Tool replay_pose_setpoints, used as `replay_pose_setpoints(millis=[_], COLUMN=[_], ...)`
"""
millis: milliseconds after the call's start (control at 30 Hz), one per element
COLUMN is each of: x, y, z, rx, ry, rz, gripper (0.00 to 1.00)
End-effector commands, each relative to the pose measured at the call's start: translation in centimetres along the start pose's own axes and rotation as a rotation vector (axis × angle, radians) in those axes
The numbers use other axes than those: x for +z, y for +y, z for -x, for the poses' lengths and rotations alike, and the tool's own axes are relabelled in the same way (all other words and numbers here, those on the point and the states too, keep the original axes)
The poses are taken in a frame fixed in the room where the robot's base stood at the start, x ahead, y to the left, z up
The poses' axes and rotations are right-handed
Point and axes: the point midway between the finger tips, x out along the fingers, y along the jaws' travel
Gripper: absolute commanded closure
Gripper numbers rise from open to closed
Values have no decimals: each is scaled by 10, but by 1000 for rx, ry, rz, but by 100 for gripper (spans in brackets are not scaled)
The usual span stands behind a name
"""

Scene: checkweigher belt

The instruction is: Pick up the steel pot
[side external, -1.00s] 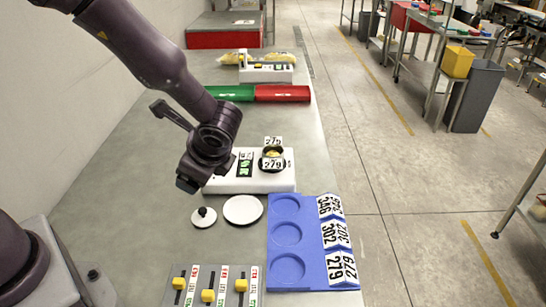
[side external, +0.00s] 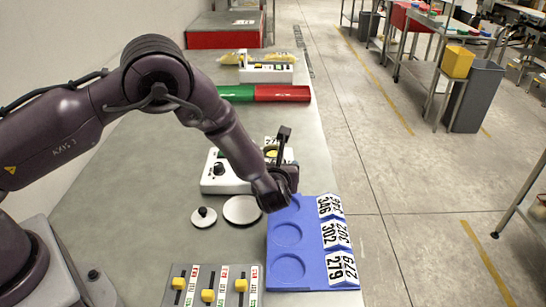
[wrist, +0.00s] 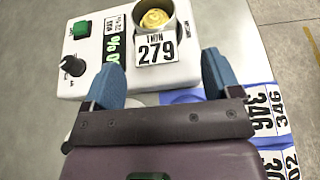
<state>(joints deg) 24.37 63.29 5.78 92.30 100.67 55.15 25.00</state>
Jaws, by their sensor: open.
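The steel pot (wrist: 168,33) stands on the white scale (wrist: 88,55) in the wrist view. It holds something yellow and carries a "279" card on its near side. In the side view it is mostly hidden behind my gripper (side external: 284,160), with only a bit of yellow (side external: 270,153) and a card above it showing. My gripper (wrist: 161,68) is open and empty. Its two blue fingers point toward the scale, apart from the pot, with the pot ahead between their lines.
A blue tray (side external: 275,250) with round recesses and cards 346, 302 and 279 lies in front. A white plate (side external: 241,210) and a white lid with black knob (side external: 204,218) lie left of it. Yellow sliders (side external: 208,296) sit at the front; a green-red bar (side external: 282,93) lies behind.

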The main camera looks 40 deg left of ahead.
Motion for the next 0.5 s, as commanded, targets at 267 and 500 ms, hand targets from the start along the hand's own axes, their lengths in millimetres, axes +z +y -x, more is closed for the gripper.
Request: replay_pose_setpoints(millis=[267,500], x=[1,4], y=[2,6], z=[-24,-59], rx=[2,2], ry=[0,0], rz=[1,2], gripper=[17,17])
